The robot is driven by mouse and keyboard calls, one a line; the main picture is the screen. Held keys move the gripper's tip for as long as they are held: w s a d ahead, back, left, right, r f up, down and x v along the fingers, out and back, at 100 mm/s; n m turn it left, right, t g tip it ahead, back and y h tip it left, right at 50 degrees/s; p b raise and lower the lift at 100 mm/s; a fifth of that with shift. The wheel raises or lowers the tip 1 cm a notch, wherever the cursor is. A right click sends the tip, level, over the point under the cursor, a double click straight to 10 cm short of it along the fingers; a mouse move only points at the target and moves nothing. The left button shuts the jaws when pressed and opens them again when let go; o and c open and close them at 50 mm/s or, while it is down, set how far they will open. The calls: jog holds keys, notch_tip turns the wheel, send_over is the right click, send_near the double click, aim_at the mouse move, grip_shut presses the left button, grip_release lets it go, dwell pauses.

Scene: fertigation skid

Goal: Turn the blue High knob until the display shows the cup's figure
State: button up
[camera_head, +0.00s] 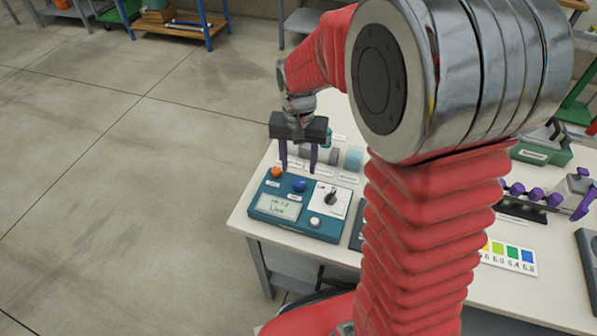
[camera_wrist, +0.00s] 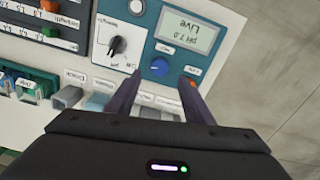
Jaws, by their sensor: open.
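The teal meter box (camera_head: 268,212) stands near the table's left edge. Its display (camera_head: 279,206) shows upside down in the wrist view (camera_wrist: 187,33) and reads "pH 7.0 Live". The blue knob (camera_head: 299,185) sits behind the display, right of an orange knob (camera_head: 277,172). In the wrist view the blue knob (camera_wrist: 160,67) lies just beyond the fingertips, roughly between them; one finger partly covers the orange knob. My gripper (camera_head: 298,169) is open and empty, pointing down above the box's back edge; it also shows in the wrist view (camera_wrist: 163,82). Several small cups (camera_head: 354,159) stand behind the box; their labels are unreadable.
The box also carries a black selector dial (camera_wrist: 118,45) and a white button (camera_head: 315,221). A colour chart (camera_head: 510,257) and a rack of purple-capped items (camera_head: 530,196) are at the right. Open floor (camera_head: 110,200) lies left of the table.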

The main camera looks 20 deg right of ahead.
notch_tip(320, 180, up, 7)
jog(key=shift+r, duration=0.15)
dwell(0.7)
jog(key=s+r+n+t, duration=0.2)
jog(key=s+r, duration=0.2)
jog(key=s, duration=0.5)
jog(key=s+r+n+t, duration=0.3)
jog(key=s+r, duration=0.1)
jog(key=s, duration=0.5)
jog(key=shift+s+a+t, duration=0.2)
jog(key=shift+a+t, duration=0.1)
jog(key=shift+a, duration=0.05)
dwell(2.6)
